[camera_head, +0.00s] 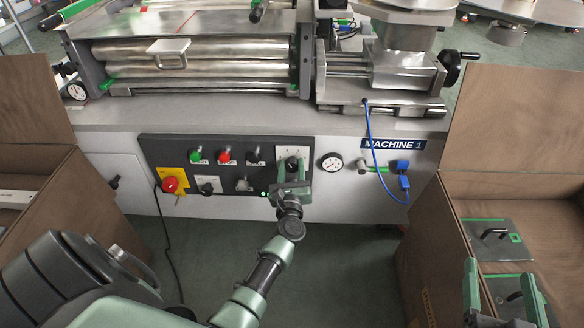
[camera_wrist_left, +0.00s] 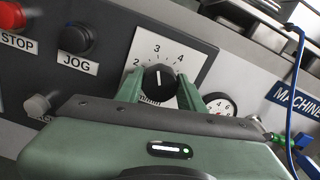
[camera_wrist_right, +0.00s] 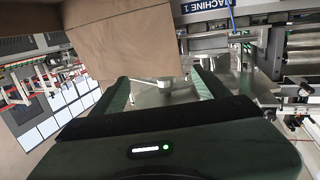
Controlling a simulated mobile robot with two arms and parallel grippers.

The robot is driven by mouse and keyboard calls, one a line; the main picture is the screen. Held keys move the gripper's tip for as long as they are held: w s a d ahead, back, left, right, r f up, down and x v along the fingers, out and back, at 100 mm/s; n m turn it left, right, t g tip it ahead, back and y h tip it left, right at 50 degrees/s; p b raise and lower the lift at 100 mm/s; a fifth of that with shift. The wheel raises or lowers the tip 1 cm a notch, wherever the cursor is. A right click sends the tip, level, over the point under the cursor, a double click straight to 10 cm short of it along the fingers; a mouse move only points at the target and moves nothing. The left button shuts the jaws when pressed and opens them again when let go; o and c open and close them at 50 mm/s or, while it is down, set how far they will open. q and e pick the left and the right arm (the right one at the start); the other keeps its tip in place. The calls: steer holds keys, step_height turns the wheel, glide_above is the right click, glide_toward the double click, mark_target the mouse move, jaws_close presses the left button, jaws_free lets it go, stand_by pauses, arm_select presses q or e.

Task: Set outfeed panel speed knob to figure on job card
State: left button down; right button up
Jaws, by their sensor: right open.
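The speed knob (camera_wrist_left: 158,80) is a black round knob on a white plate (camera_wrist_left: 148,45) with printed figures; 2, 3 and 4 are readable. A pale mark on the knob points up, roughly toward 3. In the head view the knob (camera_head: 292,164) sits at the right end of the dark control panel (camera_head: 235,184). My left gripper (camera_head: 291,172) has one finger on each side of the knob, closed in on it. My right gripper (camera_head: 506,285) is open and empty, over the brown box at right. I cannot make out a job card in any view.
STOP and JOG buttons (camera_wrist_left: 76,40) and a small grey knob (camera_wrist_left: 38,105) lie left of the speed knob. A round gauge (camera_head: 332,162) and a blue cable (camera_head: 374,150) are to its right. Brown boxes (camera_head: 425,240) stand on both sides.

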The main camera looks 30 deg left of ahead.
arm_select(q)
steer(key=shift+m, duration=0.3)
steer(key=shift+m, duration=0.4)
steer(key=shift+m+p, duration=0.4)
steer(key=shift+m, duration=0.8)
steer(key=m+p, duration=0.2)
steer(key=m, duration=0.5)
steer(key=shift+d, duration=0.1)
arm_select(e)
steer(key=s+d+f+g+h, duration=0.25)
steer(key=s+f+g, duration=0.4)
steer(key=f, duration=0.45)
arm_select(q)
steer(key=m+p, duration=0.2)
steer(key=m, duration=0.4)
steer(key=shift+m, duration=0.3)
steer(key=shift+m+p, duration=0.3)
steer(key=shift+m, duration=0.1)
steer(key=shift+f+m+p, duration=0.15)
steer(key=shift+m+p, duration=0.35)
steer(key=shift+m, duration=1.1)
arm_select(e)
steer(key=s+d+f+g+h, duration=0.1)
steer(key=s+d+f+g, duration=0.2)
steer(key=s+g, duration=0.3)
steer(key=shift+s+d+f+m+g, duration=0.15)
steer(key=shift+s+d+m+g, duration=0.35)
steer(key=shift+s, duration=1.95)
steer(key=shift+d, duration=0.15)
